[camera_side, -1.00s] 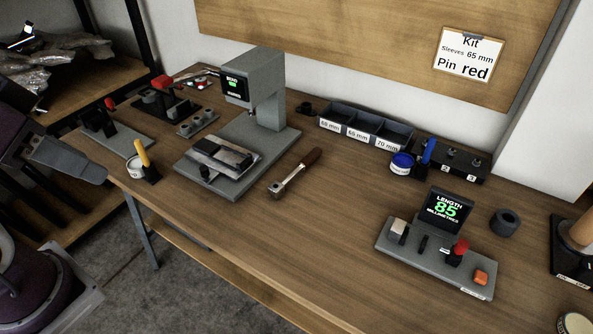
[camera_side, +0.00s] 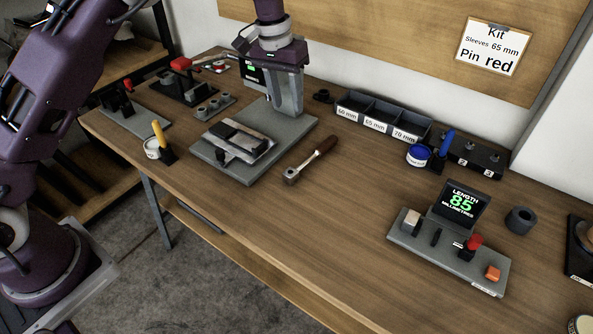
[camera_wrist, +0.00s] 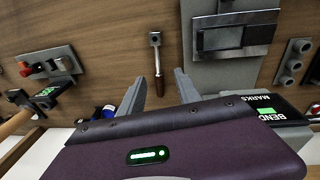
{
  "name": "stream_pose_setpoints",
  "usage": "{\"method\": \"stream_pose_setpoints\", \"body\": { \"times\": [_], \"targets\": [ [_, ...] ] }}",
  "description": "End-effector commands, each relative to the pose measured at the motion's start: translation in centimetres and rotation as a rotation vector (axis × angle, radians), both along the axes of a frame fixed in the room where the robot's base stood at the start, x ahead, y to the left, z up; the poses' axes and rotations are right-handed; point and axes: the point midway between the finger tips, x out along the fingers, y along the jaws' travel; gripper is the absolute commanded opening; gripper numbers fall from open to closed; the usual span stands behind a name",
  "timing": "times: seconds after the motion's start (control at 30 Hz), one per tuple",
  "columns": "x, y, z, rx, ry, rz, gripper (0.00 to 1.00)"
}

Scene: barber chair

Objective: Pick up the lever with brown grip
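The press base with a clamped plate (camera_side: 240,145) lies left of the lever. Behind are labelled sleeve bins (camera_side: 380,122) and a blue-lidded jar (camera_side: 419,155). A length gauge showing 85 (camera_side: 460,200) stands to the right. Bench around the lever's right side is clear.

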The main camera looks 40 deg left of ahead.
Motion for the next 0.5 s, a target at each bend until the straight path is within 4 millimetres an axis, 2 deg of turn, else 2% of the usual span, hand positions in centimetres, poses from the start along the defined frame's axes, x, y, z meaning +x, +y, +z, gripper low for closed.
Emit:
{"method": "stream_pose_setpoints", "body": {
  "times": [0.03, 0.1, 0.2, 0.5],
  "targets": [
    [1.3, -0.6, -3.6, 0.035, 0.027, -0.038, 0.4],
    [2.3, -1.5, -7.4, 0.068, 0.049, -0.089, 0.4],
    [2.9, -2.4, -11.0, 0.097, 0.071, -0.141, 0.4],
    [2.9, -3.0, -15.7, 0.108, 0.083, -0.164, 0.4]
  ]
}}
